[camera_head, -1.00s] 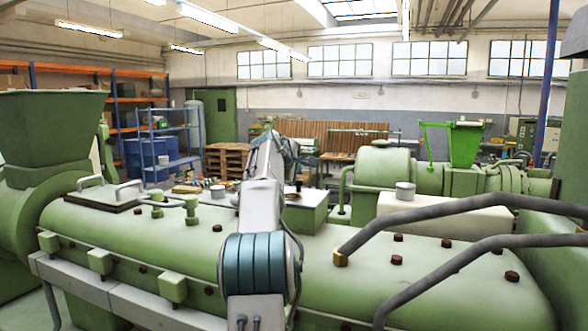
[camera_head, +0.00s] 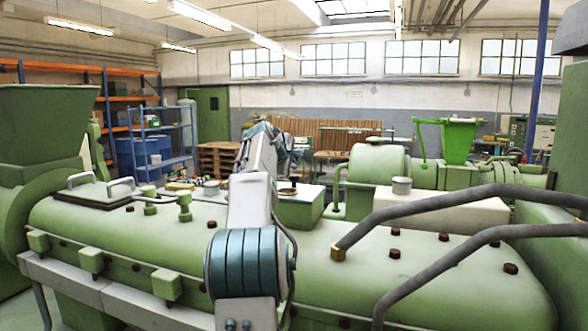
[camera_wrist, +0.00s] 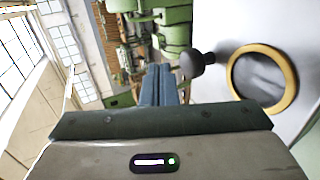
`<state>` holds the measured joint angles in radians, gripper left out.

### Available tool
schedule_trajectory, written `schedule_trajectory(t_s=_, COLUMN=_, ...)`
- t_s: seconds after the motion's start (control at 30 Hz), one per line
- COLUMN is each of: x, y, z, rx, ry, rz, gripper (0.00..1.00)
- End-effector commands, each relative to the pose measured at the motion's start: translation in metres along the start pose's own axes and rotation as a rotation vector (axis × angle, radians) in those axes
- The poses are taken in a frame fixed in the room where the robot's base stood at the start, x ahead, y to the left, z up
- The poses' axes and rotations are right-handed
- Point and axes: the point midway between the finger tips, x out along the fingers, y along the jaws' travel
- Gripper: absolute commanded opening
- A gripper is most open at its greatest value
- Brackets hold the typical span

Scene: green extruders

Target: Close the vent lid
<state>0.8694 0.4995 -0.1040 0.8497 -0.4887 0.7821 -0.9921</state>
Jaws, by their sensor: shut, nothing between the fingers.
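A pale lid with two bar handles (camera_head: 99,188) lies on a dark frame on top of the green extruder barrel, left in the head view. I cannot tell whether this is the vent lid. In the wrist view a pale panel (camera_wrist: 215,25) carries a yellow ring (camera_wrist: 291,83) around a dark round centre, with a dark knob (camera_wrist: 191,65) at its left; whether this panel is the lid is unclear. My gripper (camera_wrist: 164,72) is shut and empty, its fingertips left of the knob, with no clear contact. In the head view my arm hides the gripper.
The long green barrel (camera_head: 180,240) spans the foreground, with bolts and valves on top. Grey pipes (camera_head: 450,206) cross at the right. A green machine with a hopper (camera_head: 458,142) stands behind. Orange shelving (camera_head: 100,70) and a blue rack (camera_head: 150,140) stand at the back left.

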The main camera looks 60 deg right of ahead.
Motion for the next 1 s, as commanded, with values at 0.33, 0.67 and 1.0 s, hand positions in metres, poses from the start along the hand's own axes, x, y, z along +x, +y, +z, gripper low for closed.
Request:
schedule_trajectory(t_s=0.33, x=-0.077, y=-0.002, z=0.000, rx=0.001, ry=0.002, rz=0.003, gripper=0.00)
schedule_trajectory(t_s=0.67, x=-0.113, y=-0.001, z=0.001, rx=0.001, ry=-0.001, rz=0.000, gripper=0.00)
schedule_trajectory(t_s=1.0, x=-0.118, y=-0.005, z=-0.004, rx=0.011, ry=0.014, rz=-0.012, gripper=0.00)
